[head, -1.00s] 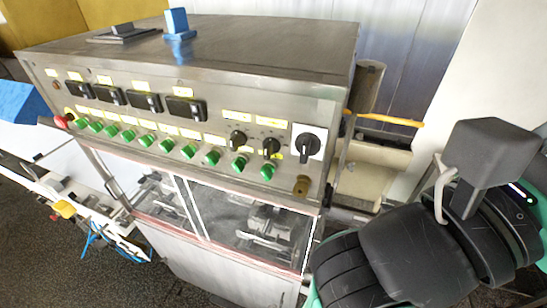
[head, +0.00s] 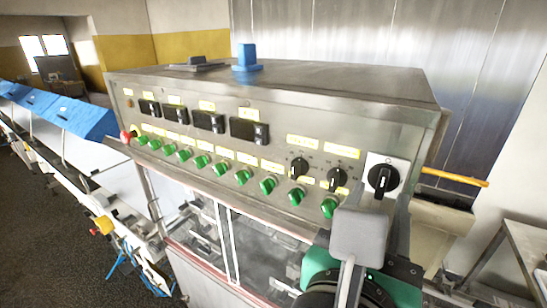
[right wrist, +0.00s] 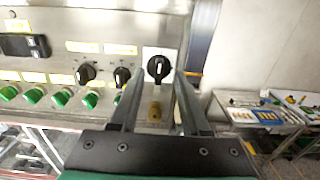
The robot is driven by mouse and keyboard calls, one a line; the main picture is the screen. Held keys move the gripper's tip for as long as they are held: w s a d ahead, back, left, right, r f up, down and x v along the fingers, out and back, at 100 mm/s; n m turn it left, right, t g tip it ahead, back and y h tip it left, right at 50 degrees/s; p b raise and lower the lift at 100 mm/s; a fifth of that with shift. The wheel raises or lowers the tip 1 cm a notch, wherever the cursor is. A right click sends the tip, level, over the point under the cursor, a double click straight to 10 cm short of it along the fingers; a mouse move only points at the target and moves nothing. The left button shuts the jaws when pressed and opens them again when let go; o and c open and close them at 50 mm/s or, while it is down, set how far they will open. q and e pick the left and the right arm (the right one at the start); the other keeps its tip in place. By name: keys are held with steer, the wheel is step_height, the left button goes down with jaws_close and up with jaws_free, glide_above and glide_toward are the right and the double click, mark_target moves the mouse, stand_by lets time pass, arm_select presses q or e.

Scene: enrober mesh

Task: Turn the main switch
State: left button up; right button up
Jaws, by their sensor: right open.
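The main switch (head: 383,180) is a large black rotary knob on a white square plate at the right end of the steel control panel (head: 275,130). Its handle stands roughly upright. In the right wrist view the main switch (right wrist: 158,68) appears between and just beyond the fingertips of my right gripper (right wrist: 158,80). The gripper is open and empty, with one finger on each side of the knob in the picture; I see no contact. In the head view my right gripper (head: 360,238) is below the switch, its fingertips hard to make out. My left gripper is not in view.
Two smaller black knobs (head: 299,168) (head: 337,179) sit left of the switch, with green buttons (head: 268,185) below. A brass lock (right wrist: 155,112) is under the switch. A yellow bar (head: 455,178) sticks out right of the cabinet. A table (right wrist: 270,115) stands at the right.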

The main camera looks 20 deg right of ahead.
mark_target(384, 177)
steer(key=x, duration=0.5)
jaws_close()
